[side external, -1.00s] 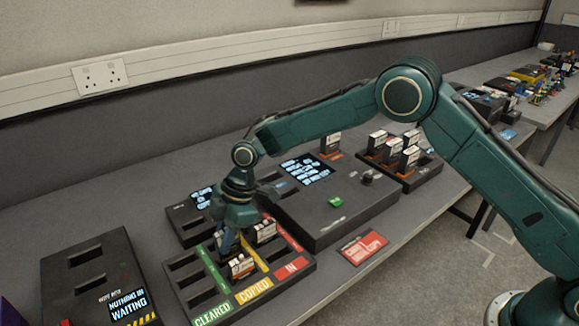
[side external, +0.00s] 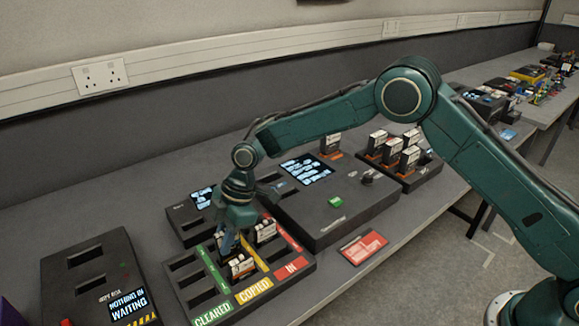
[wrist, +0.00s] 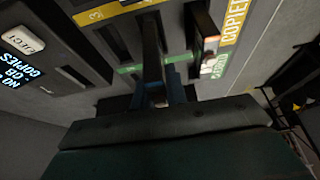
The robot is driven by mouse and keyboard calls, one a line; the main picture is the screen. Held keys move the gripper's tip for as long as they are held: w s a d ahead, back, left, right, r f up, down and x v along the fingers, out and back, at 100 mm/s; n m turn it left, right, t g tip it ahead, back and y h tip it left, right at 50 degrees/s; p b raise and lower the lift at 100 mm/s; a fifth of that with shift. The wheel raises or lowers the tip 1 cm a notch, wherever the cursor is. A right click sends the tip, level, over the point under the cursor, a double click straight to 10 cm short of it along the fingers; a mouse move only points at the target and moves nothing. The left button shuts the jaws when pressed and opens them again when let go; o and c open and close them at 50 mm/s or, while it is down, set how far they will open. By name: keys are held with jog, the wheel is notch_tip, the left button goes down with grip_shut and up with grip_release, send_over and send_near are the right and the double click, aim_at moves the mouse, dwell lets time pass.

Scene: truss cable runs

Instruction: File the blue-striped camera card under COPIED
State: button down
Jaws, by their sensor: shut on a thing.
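My gripper (side external: 229,238) points down over the COPIED column of the black sorting rack (side external: 183,283), behind a card with a white label (side external: 241,266) in that column's front slot. It is shut on a dark camera card (wrist: 152,62), seen between the blue fingers in the wrist view. The held card's lower end is at the rack slots; I cannot tell how deep it sits. Its stripe colour is hidden. The rack has green CLEARED, yellow COPIED (side external: 253,290) and red IN strips. Another card (side external: 265,231) stands in the IN column.
A large black console (side external: 325,215) with a green button stands behind the rack. A black box reading NOTHING IN WAITING (side external: 90,265) is at left. A holder with several cards (side external: 405,170) is at right. A red card (side external: 364,247) lies on the bench front.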

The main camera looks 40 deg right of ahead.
aim_at(223, 261)
jog(key=shift+f, duration=1.55)
dwell(2.4)
jog(key=c, duration=1)
grip_release()
jog(key=shift+r, duration=0.15)
jog(key=shift+r, duration=3.6)
